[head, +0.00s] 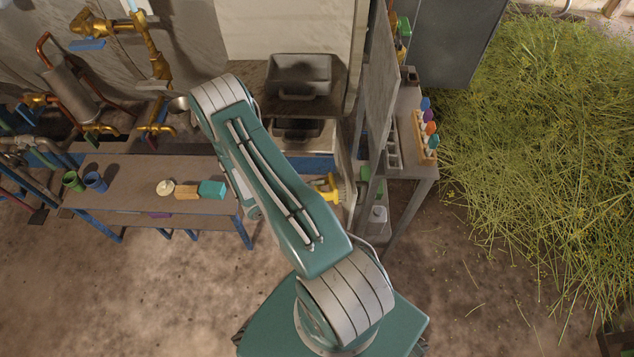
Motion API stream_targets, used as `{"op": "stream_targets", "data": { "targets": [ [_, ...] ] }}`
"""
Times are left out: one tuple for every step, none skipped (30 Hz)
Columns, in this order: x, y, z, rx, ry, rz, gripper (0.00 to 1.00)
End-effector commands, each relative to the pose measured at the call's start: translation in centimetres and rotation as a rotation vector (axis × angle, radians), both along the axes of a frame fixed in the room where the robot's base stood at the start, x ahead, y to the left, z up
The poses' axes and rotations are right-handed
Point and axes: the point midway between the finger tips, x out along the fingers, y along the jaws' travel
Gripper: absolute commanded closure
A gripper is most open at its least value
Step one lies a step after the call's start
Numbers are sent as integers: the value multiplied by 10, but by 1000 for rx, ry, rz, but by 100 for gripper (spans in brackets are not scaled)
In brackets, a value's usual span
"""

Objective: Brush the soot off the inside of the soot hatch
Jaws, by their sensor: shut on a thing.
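My arm reaches up from the bottom and folds at the elbow. Its end and my gripper are hidden behind the upper arm. A yellow object with a paler, brush-like end (328,188) sticks out to the right of the upper arm. It may be the brush, but its details are too small to be sure, and what holds it is hidden. I cannot clearly make out the soot hatch or any soot. A dark recess (297,127) shows below a grey bin (299,75) behind the arm, partly covered by it.
A low bench (130,192) at left carries green and blue cups (95,181), a pale round item (165,187) and a teal block (212,189). Brass pipework (155,60) stands behind. A side table (412,150) holds a coloured rack (428,130). Cut herbs (540,140) cover the right floor.

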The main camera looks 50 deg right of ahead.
Motion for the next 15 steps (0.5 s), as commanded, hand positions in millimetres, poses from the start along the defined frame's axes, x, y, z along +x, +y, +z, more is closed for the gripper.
{"op": "stream_targets", "data": {
  "targets": [
    [-5, 3, 0, 1, 4, -2, 100],
    [-7, 4, 0, 1, 4, -2, 100],
    [-9, 6, 0, 0, 4, -3, 100],
    [-10, 7, 0, 0, 4, -3, 100],
    [-11, 7, 0, 0, 4, -3, 100],
    [-12, 8, 0, -1, 4, -4, 100],
    [-12, 8, 0, -1, 4, -4, 100],
    [-13, 8, 0, -1, 4, -4, 100],
    [-14, 10, 0, 0, 5, -4, 100],
    [-15, 11, 0, -1, 5, -5, 100],
    [-16, 12, 0, -1, 5, -5, 100],
    [-18, 14, 0, 0, 6, -4, 100],
    [-20, 16, 0, 0, 7, -5, 100],
    [-22, 17, 0, 0, 7, -5, 100],
    [-24, 20, 0, -1, 7, -4, 100]
  ]
}}
